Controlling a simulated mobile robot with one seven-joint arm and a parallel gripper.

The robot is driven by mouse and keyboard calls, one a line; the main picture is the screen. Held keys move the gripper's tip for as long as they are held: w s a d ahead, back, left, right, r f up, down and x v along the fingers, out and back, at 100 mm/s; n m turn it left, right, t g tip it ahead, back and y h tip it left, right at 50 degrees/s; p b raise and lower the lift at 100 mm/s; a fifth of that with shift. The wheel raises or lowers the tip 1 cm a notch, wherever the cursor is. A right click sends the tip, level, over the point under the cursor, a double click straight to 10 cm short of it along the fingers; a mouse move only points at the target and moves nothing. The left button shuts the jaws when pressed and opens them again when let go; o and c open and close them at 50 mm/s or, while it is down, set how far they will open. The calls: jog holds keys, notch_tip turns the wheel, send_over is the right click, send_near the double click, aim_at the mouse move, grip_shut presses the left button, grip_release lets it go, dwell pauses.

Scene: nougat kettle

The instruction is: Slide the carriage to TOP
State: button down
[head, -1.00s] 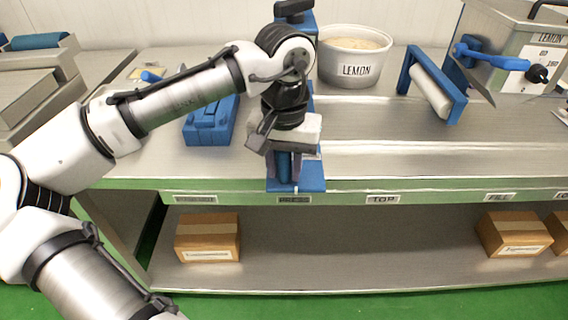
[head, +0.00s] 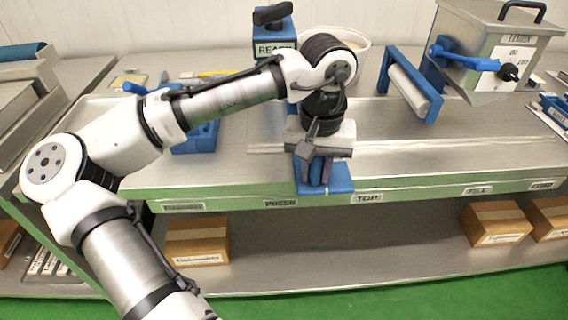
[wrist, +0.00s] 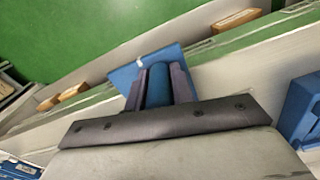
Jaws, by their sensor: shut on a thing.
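The carriage (head: 341,184) is a blue block with an upright blue handle at the bench's front edge. It stands between the PRESS label (head: 281,204) and the TOP label (head: 367,198), somewhat closer to TOP. My gripper (head: 322,172) points down and is shut on the carriage's handle. In the wrist view the two dark fingers stand on either side of the blue handle (wrist: 158,88), with the carriage's blue plate (wrist: 124,76) beyond it. The gripper hides part of the carriage.
A READY post (head: 273,38) and a pale tub (head: 352,42) stand behind my arm. The bench front right of the carriage is clear.

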jog(key=d+p, duration=0.2)
jog(key=d, duration=0.9)
jog(key=shift+d, duration=0.2)
jog(key=c, duration=1.2)
grip_release()
jog(key=shift+r, duration=0.1)
notch_tip(320, 180, up, 14)
jog(key=shift+f, duration=0.2)
